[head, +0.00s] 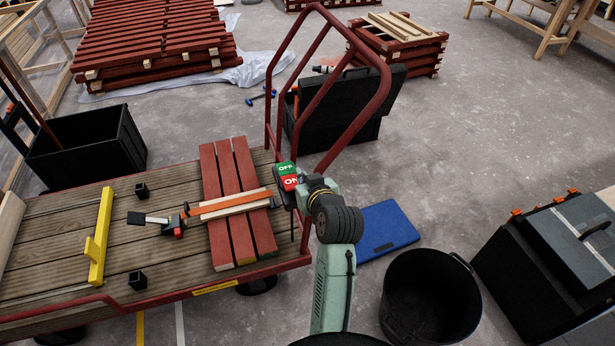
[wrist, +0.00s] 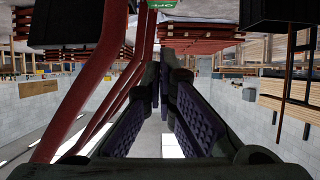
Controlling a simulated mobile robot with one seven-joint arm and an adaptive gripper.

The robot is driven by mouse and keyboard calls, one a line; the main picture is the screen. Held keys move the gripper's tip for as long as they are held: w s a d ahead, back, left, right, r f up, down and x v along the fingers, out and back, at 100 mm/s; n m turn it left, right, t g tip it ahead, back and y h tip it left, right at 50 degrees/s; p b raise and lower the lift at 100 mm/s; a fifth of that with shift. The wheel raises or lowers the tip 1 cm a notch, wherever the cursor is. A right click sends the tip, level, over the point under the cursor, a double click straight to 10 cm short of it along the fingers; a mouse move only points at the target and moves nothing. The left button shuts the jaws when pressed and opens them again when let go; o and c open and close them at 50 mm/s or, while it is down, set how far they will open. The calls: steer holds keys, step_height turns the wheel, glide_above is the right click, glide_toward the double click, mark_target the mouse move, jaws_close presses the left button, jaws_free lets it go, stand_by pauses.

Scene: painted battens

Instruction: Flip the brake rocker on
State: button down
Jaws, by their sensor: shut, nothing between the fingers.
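The brake rocker has a green OFF half (head: 286,168) and a red ON half (head: 290,182). It sits at the cart's handle end, beside the red boards. I cannot tell which half is pressed in. In the wrist view a sliver of its green face (wrist: 162,4) shows at the top edge. My gripper (head: 304,183) is just right of the rocker, close to the red half; contact cannot be made out. In the wrist view my gripper (wrist: 165,72) has its dark padded fingers shut and empty.
The cart's red tube handle (head: 375,110) rises right behind the rocker. A black bucket (head: 430,300) and blue case (head: 385,230) are right of the cart.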

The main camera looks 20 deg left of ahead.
steer(key=shift+f, duration=0.1)
steer(key=p, duration=0.2)
glide_above(295, 178)
steer(key=s+d, duration=0.1)
steer(key=s, duration=0.2)
step_height(295, 178, down, 4)
steer(key=shift+s, duration=0.1)
step_height(295, 178, down, 3)
steer(key=shift+s+d+r, duration=0.1)
steer(key=shift+r, duration=0.1)
steer(key=shift+s+d+f, duration=0.1)
steer(key=shift+f, duration=0.75)
